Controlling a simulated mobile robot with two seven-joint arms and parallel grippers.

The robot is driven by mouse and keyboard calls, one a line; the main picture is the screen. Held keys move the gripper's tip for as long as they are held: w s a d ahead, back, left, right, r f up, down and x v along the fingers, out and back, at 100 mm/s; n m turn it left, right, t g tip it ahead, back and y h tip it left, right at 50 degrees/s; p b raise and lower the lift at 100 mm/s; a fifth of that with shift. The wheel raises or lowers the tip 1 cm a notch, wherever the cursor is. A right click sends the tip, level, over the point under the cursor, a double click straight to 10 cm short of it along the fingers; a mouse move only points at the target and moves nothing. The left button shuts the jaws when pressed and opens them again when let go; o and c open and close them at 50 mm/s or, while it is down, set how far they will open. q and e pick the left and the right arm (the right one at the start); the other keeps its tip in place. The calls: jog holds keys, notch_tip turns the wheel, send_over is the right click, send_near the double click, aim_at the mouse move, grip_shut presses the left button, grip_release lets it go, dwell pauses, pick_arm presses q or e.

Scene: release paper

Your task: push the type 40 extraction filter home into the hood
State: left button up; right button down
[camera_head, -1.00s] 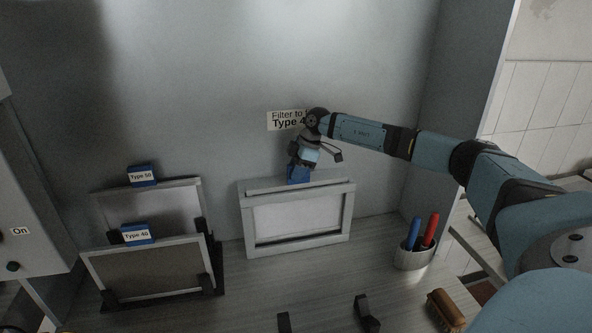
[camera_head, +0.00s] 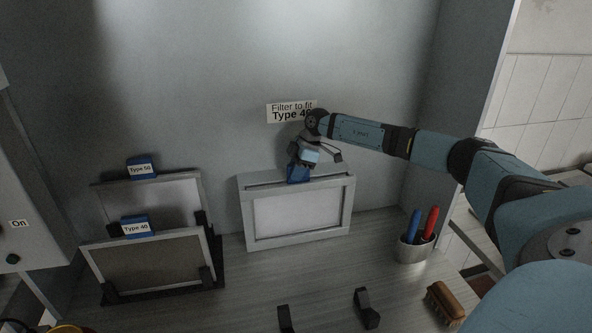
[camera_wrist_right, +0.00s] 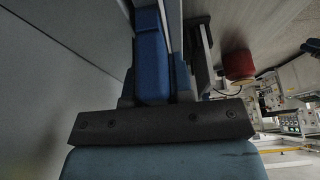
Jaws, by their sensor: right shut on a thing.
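The hood slot is a pale grey frame (camera_head: 248,222) standing against the back wall, under a sign (camera_head: 284,111) reading "Filter to fit Type 4…", its end partly covered by my arm. A filter (camera_head: 297,214) sits in it, its pale panel filling the opening. My right gripper (camera_head: 301,164) is shut on the filter's blue handle (camera_head: 298,175) at the frame's top edge; the blue handle also shows in the right wrist view (camera_wrist_right: 152,62). No label on this handle is visible. Whether the filter is fully seated cannot be told. My left gripper is not in view.
At left, a black rack holds filters labelled Type 50 (camera_head: 140,168) and Type 40 (camera_head: 137,228). A cup (camera_head: 411,250) with blue and red pens stands at right, a brush (camera_head: 445,301) in front. Two black brackets (camera_head: 284,317) (camera_head: 367,308) stand at the front.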

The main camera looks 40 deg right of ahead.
jog(key=shift+f, duration=0.4)
jog(key=c, duration=0.9)
grip_release()
jog(key=shift+f, duration=0.1)
jog(key=shift+s, duration=0.1)
jog(key=b+v, duration=0.2)
jog(key=v, duration=1.2)
